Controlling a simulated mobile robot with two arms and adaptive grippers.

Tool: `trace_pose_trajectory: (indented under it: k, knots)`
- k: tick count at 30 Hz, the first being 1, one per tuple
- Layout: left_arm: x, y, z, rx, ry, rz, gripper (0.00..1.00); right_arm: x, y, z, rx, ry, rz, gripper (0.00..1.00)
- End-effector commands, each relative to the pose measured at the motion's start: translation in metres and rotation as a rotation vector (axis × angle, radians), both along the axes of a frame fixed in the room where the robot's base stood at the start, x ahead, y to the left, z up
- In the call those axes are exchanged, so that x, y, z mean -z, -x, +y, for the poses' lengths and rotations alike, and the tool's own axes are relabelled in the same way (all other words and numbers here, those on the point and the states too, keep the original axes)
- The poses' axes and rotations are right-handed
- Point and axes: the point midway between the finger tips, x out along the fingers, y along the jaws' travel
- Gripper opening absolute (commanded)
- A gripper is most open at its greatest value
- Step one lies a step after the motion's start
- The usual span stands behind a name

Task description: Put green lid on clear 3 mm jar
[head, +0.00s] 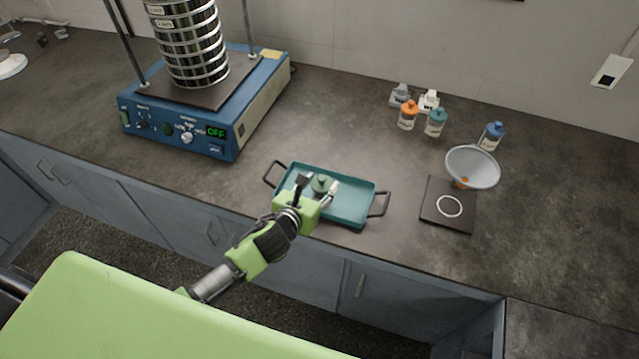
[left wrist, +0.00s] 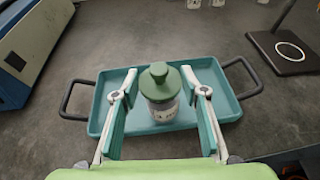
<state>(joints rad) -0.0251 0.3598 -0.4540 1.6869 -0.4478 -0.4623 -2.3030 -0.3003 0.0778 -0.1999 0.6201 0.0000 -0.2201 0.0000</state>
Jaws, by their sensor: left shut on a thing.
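The green lid (head: 321,183) is over the tray, between the fingers of my left gripper (head: 319,187). In the left wrist view the green lid (left wrist: 159,80), with a round knob, sits over the mouth of a clear jar (left wrist: 163,111). The jar's label is too small to read, and the jar stands upright in the teal tray (left wrist: 242,113). My left gripper (left wrist: 160,88) is shut on the green lid, one finger on each side. Whether the lid is fully seated cannot be told. My right gripper is not in view.
The tray (head: 362,196) lies near the counter's front edge. A blue sieve shaker (head: 185,135) with a sieve stack (head: 190,45) stands left. Several lidded bottles, including an orange-topped one (head: 408,115), stand behind right. A funnel (head: 472,167) is above a dark stand plate (head: 436,212).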

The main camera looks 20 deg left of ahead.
Motion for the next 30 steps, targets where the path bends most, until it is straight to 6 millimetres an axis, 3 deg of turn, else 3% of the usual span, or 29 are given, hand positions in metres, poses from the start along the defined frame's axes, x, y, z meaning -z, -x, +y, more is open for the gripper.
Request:
trace_pose_trajectory:
  k: [5, 6, 8, 18, 23, 30]
  knots:
    - [0.006, 0.000, 0.000, 0.000, -0.001, 0.000, 0.26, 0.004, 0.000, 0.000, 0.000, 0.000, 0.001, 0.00]
    - [0.006, 0.000, 0.000, 0.000, -0.001, 0.000, 0.43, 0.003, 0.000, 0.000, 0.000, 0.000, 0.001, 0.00]
    - [0.006, 0.000, 0.000, 0.000, -0.001, 0.000, 0.57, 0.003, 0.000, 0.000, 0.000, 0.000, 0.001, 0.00]
    - [0.004, 0.000, 0.000, -0.001, 0.000, 0.000, 0.57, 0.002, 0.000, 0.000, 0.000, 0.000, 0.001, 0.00]
    - [-0.012, 0.000, 0.000, -0.002, 0.002, -0.001, 0.57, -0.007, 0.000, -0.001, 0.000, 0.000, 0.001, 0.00]
    - [-0.021, 0.042, 0.006, 0.001, -0.003, 0.002, 0.57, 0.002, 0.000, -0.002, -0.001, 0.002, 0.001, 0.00]
